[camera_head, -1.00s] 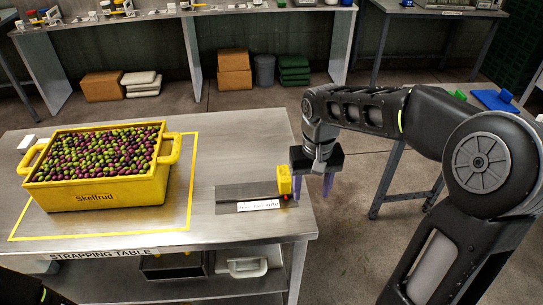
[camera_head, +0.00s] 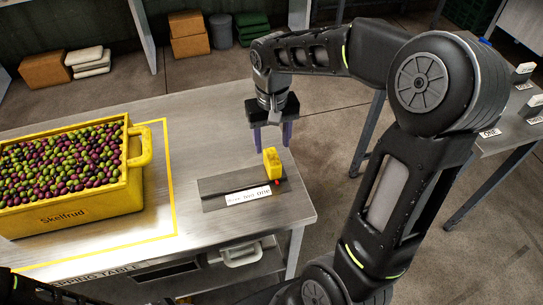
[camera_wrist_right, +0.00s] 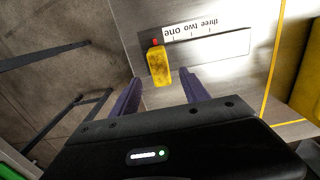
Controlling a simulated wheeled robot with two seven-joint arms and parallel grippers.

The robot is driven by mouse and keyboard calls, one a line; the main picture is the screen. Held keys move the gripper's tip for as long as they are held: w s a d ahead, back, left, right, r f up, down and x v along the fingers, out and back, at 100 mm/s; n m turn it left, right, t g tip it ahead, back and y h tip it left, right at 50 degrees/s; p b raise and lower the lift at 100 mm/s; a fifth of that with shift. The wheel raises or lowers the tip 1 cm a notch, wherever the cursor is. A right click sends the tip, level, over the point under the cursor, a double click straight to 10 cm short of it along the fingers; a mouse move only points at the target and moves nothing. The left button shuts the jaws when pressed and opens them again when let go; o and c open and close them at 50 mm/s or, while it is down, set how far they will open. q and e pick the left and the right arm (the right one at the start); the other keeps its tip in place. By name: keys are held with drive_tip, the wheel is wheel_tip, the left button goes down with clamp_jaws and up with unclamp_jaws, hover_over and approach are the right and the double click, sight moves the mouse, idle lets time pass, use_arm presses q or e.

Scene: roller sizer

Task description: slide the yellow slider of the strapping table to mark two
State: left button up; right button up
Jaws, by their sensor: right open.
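The yellow slider (camera_head: 272,162) stands at the right end of its dark track plate (camera_head: 215,186) on the strapping table (camera_head: 200,130), at the word "one" of the white label (camera_head: 248,196). A small red mark (camera_head: 278,182) is beside it. My right gripper (camera_head: 272,145) is open and empty, with its purple fingers pointing down just behind the slider in the head view. In the right wrist view, the slider (camera_wrist_right: 158,66) shows between and just beyond the fingertips (camera_wrist_right: 160,76), with no clear contact. The label there reads "three two one". My left gripper is not in view.
A yellow crate (camera_head: 90,219) full of olives stands at the left of the table, inside a yellow outline. The tabletop between crate and track is clear. Another table (camera_head: 509,137) with small labelled items stands at the right.

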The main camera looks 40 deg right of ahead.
sight(272, 157)
wheel_tip(272, 157, down, 7)
drive_tip(key=shift+f+p, duration=0.1)
drive_tip(key=shift+p, duration=0.2)
drive_tip(key=shift+c, duration=0.2)
clamp_jaws()
idle(0.4)
idle(0.9)
